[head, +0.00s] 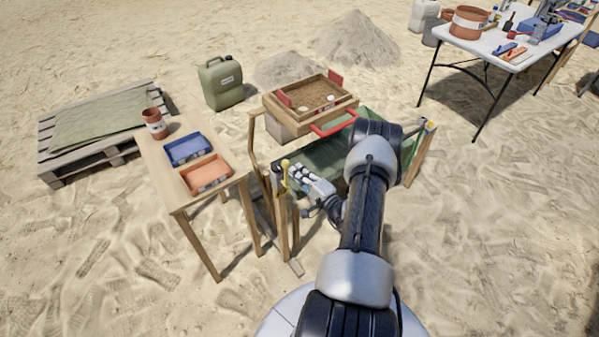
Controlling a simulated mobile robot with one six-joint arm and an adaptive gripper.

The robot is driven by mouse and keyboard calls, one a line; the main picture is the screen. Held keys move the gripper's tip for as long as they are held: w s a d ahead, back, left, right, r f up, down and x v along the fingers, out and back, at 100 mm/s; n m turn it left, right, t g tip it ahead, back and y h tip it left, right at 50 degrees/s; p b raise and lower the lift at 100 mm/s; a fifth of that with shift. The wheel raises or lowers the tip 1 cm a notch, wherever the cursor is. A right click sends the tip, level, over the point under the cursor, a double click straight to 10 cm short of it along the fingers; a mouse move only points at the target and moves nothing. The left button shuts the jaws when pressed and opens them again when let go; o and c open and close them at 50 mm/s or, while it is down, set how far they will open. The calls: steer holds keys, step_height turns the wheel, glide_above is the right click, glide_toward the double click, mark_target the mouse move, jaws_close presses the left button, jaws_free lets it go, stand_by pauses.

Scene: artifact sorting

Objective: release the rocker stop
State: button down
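What seems to be the rocker stop is a yellow-knobbed lever (285,164) on the wooden post at the left end of the stand. My gripper (293,177) is right beside this lever, reaching in from the right. The fingers are small here, and I cannot tell whether they touch the lever or are closed. The wooden sieve box (352,101) holds sand and pale pieces, with red tabs at its sides and a red handle bar (334,124) at the front. A green cloth (318,152) lies below it, partly hidden by my arm.
A wooden side table (165,160) at left bears a blue tray (187,138), an orange tray (228,176) and a terracotta pot (154,124). A green jerrycan (220,84) and sand heaps stand behind. A white table (485,42) with tools is at upper right. Open sand lies in front.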

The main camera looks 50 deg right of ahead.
stand_by(0.5)
steer(key=s+d, duration=0.1)
steer(key=s, duration=1)
steer(key=shift+s+d, duration=0.25)
steer(key=shift+d, duration=0.1)
